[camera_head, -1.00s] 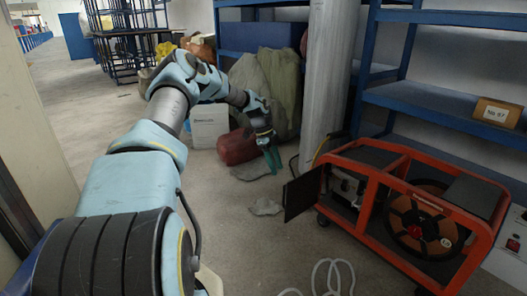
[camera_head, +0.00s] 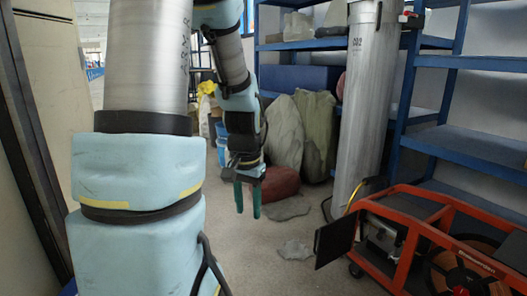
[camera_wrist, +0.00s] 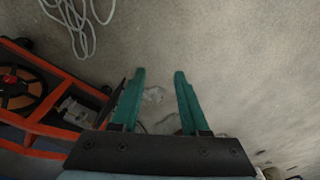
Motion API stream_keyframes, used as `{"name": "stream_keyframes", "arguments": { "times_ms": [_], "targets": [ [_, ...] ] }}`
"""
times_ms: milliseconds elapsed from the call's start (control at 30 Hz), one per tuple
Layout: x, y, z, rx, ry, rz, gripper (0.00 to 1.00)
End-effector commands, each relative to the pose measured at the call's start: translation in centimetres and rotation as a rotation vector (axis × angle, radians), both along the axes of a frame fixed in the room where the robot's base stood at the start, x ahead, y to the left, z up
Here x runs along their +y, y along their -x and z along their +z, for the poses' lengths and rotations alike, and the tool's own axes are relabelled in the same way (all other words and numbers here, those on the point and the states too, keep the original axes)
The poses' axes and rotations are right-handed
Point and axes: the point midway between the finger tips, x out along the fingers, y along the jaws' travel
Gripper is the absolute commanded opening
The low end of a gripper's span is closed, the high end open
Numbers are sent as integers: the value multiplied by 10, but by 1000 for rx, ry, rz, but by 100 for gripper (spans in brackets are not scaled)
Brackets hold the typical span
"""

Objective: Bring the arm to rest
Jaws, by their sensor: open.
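My gripper (camera_head: 247,199) hangs at the end of my arm, pointing down above the concrete floor. In the wrist view my gripper (camera_wrist: 158,98) shows two green fingers spread apart, with nothing between them but floor behind. My arm rises at the left of the head view, bends at the top and comes down near the middle. The gripper touches nothing that I can see.
An orange-framed cart (camera_head: 432,225) with a reel stands at the right. A grey column (camera_head: 362,100) and blue shelves (camera_head: 480,145) stand behind it. A red bag (camera_head: 282,184) lies behind the gripper. Rags (camera_head: 294,250) lie on the floor. A pale hose (camera_wrist: 80,22) lies near the cart.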

Motion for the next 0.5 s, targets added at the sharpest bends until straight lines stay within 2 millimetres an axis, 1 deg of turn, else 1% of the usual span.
{"name": "stream_keyframes", "arguments": {
  "times_ms": [33, 233, 300, 500],
  "targets": [
    [8, 13, 4, -14, 7, 73, 45],
    [30, 59, 10, -55, 48, 356, 45],
    [29, 56, 31, -53, 47, 356, 45],
    [29, 56, 69, -51, 45, 351, 45]
  ]
}}
